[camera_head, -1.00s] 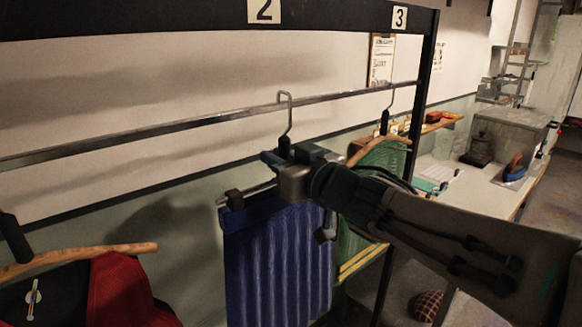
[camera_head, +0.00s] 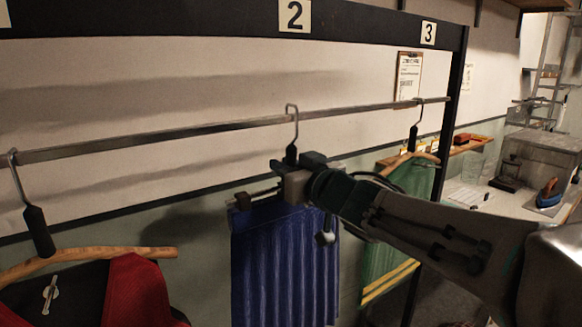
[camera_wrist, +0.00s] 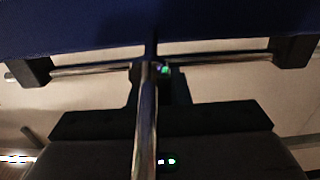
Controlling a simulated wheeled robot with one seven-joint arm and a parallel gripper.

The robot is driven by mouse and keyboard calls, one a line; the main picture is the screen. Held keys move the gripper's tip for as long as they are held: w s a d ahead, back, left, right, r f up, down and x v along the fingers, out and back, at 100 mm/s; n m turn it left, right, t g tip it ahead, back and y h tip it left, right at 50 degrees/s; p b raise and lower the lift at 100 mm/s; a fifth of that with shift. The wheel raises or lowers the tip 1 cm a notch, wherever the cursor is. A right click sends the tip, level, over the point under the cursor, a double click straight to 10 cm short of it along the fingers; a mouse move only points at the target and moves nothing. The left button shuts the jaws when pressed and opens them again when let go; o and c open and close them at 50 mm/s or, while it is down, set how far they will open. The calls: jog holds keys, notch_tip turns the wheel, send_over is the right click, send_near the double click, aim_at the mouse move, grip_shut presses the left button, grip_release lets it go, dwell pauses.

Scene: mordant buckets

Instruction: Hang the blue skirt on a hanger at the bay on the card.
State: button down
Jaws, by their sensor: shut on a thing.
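The blue skirt (camera_head: 285,262) hangs from the clips of a metal hanger (camera_head: 291,128). My gripper (camera_head: 296,178) is shut on this hanger, between its hook and the skirt. In the wrist view the hanger's bar (camera_wrist: 220,60) and dark clips show, with the skirt (camera_wrist: 80,22) at the top. A printed sheet (camera_head: 408,76) is on the wall; its text is too small to read.
A red and black garment (camera_head: 130,290) hangs on a wooden hanger (camera_head: 90,254) at left. The rail between the left hanger and mine is bare.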

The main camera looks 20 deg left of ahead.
jog(key=shift+f, duration=0.25)
jog(key=c, duration=1.3)
grip_release()
jog(key=shift+f, duration=0.1)
jog(key=shift+d, duration=0.1)
